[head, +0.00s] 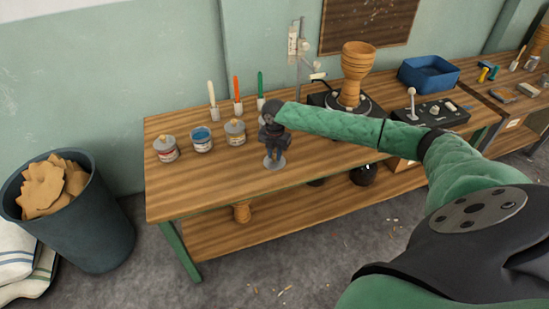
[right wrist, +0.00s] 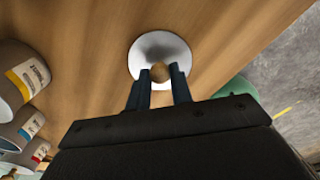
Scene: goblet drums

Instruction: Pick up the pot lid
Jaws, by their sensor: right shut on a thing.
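The pot lid (head: 274,164) is a small grey disc near the front of the workbench, below my right gripper. In the right wrist view the lid (right wrist: 146,52) is a pale round disc with a brown knob (right wrist: 160,72). My right gripper (head: 273,152) points down over it. In the right wrist view its two dark fingers (right wrist: 160,82) are shut on either side of the knob. I cannot tell whether the lid touches the bench top. An open pot with blue contents (head: 202,138) stands left of the gripper. My left gripper is not in view.
Two lidded pots (head: 167,149) (head: 235,132) flank the open one. Upright tools with white, orange and green tops (head: 238,96) stand behind them. A goblet drum (head: 356,75) and a control box (head: 428,113) are farther right. The bench front left (head: 195,195) is clear.

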